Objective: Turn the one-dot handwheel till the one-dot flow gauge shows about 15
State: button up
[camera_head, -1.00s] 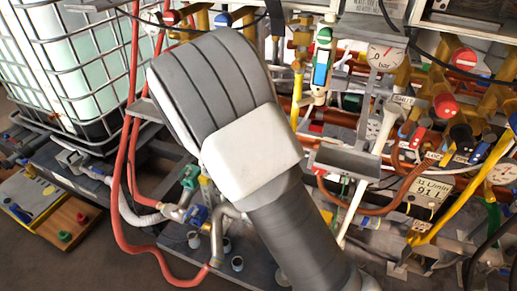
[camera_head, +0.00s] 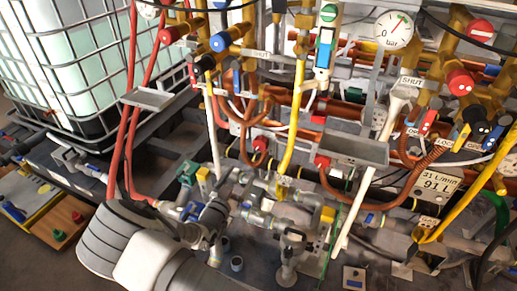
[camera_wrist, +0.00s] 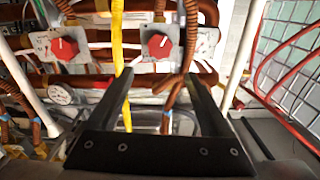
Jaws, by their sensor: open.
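I cannot tell which handwheel or gauge bears one dot. In the head view, a red handwheel (camera_head: 459,82) with pale marks and a black handwheel (camera_head: 477,127) sit at the right; a red wheel with a white bar (camera_head: 480,30) is above them. A round bar gauge (camera_head: 394,30) has its needle pointing up and right. A small dial gauge (camera_wrist: 61,95) shows in the wrist view, its reading too small. My gripper (camera_wrist: 160,76) is open and empty, its fingers below a red knob (camera_wrist: 158,45) in the picture. A second red knob (camera_wrist: 66,49) is at left.
A caged white tank (camera_head: 70,60) stands at the left. Grey shelves (camera_head: 347,150), red hoses and yellow pipes crowd the middle. A low wooden board (camera_head: 62,222) lies at the lower left.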

aim_at(259, 146)
jog(key=b+x, duration=0.2)
jog(key=x, duration=1.3)
jog(key=shift+w+b, duration=0.1)
jog(key=shift+b, duration=0.2)
jog(key=shift+d, duration=0.1)
jog(key=c, duration=1.1)
jog(key=m+b, duration=0.2)
jog(key=b, duration=0.1)
jog(key=shift+f+m, duration=0.25)
jog(key=shift+m, duration=0.15)
jog(key=m+b, duration=0.2)
jog(key=shift+r+m, duration=0.2)
jog(key=shift+m, duration=0.2)
jog(key=shift+r, duration=0.1)
jog(key=o, duration=1.1)
